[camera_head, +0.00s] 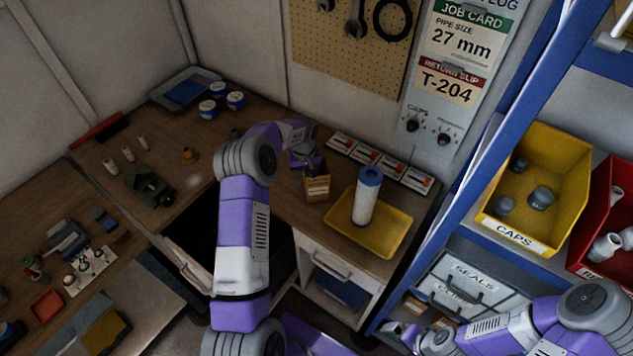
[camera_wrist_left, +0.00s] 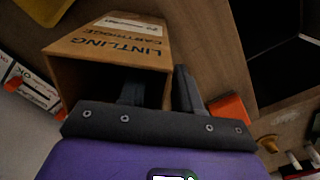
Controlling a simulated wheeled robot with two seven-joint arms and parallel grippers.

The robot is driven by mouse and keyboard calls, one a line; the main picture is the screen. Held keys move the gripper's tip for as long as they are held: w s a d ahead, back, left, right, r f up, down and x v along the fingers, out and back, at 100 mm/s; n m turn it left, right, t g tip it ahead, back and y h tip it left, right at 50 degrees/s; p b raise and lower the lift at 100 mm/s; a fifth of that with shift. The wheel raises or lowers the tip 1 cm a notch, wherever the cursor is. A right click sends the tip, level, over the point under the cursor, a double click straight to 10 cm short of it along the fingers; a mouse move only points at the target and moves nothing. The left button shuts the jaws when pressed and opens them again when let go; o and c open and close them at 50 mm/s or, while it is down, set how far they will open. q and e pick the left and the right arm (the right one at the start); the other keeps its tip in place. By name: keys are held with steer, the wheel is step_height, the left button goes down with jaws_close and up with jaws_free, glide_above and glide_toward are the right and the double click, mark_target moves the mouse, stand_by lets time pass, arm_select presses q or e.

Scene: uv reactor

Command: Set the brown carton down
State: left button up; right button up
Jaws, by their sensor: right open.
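The brown carton (camera_head: 317,188) is at the workbench's front part, left of the yellow tray (camera_head: 396,237). In the left wrist view the carton (camera_wrist_left: 110,50) shows printed lettering and a dark open end facing my gripper. My left gripper (camera_head: 308,163) is above it; in the wrist view the left gripper (camera_wrist_left: 158,92) has one finger inside the opening and one outside, astride the carton's wall. It is shut on that wall. Whether the carton's base touches the bench is hidden. My right gripper (camera_head: 428,340) is low at the right, partly in view, open, away from the carton.
A white cylinder with a blue cap (camera_head: 366,195) stands in the yellow tray. A row of white boxes (camera_head: 380,163) lies behind the carton. Blue-lidded tubs (camera_head: 220,98) stand further left. The shelf with a yellow caps bin (camera_head: 548,165) is at right.

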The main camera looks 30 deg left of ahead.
arm_select(q)
steer(key=shift+c, duration=0.3)
jaws_close()
steer(key=shift+r, duration=0.15)
